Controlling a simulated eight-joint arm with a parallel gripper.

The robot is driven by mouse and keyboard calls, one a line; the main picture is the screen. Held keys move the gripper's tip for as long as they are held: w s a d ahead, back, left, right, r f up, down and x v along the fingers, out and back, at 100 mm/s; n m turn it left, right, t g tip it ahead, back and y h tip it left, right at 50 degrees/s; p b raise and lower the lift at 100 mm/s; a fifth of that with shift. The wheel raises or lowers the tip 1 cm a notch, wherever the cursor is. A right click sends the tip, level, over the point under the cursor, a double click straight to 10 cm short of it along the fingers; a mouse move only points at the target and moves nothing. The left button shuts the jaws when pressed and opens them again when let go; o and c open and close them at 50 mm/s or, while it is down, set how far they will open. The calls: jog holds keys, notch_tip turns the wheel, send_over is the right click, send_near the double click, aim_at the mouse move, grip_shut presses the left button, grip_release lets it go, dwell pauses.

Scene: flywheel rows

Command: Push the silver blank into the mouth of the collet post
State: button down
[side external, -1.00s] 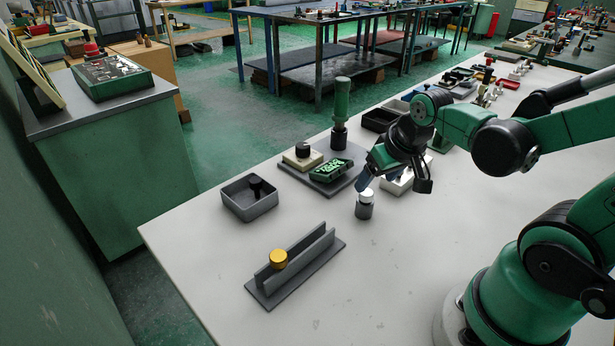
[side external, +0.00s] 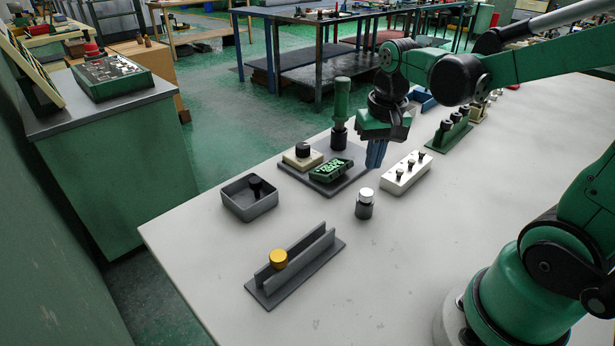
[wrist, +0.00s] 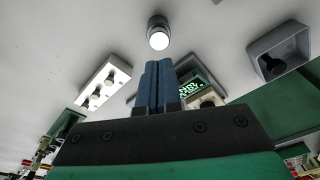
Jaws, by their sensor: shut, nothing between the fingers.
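The silver blank (side external: 366,193) stands upright at the top of the dark collet post (side external: 364,210) on the pale bench. A bright silver part shows above the post's rim; how deep it sits I cannot tell. In the wrist view the blank (wrist: 159,40) is a bright disc just beyond the fingertips, with the dark post (wrist: 157,20) behind it. My gripper (side external: 374,167) has its blue fingers together and empty, pointing down behind the post and apart from it. The shut fingers also show in the wrist view (wrist: 158,63).
A white block with several black knobs (side external: 405,176) stands right of the post. A grey plate (side external: 345,186) carries a green-topped piece (side external: 331,170) and a green-handled tool (side external: 341,105). A grey bin (side external: 250,204) and a slotted rail (side external: 318,262) with a gold cylinder (side external: 279,259) stand left.

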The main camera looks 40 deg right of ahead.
aim_at(367, 192)
jog(key=shift+w+d+r+m+g, duration=0.1)
jog(key=shift+w+r+m+g, duration=0.1)
jog(key=shift+w+m+g, duration=0.3)
jog(key=shift+s+f, duration=0.2)
jog(key=shift+f, duration=2.65)
jog(key=shift+f, duration=0.2)
notch_tip(367, 192, up, 8)
jog(key=s+a+n+t, duration=0.1)
jog(key=a+n+t, duration=0.5)
jog(key=a+n, duration=0.1)
jog(key=shift+s+a+r+n+t, duration=0.2)
jog(key=shift+a+n+t, duration=0.15)
jog(key=shift+a, duration=0.4)
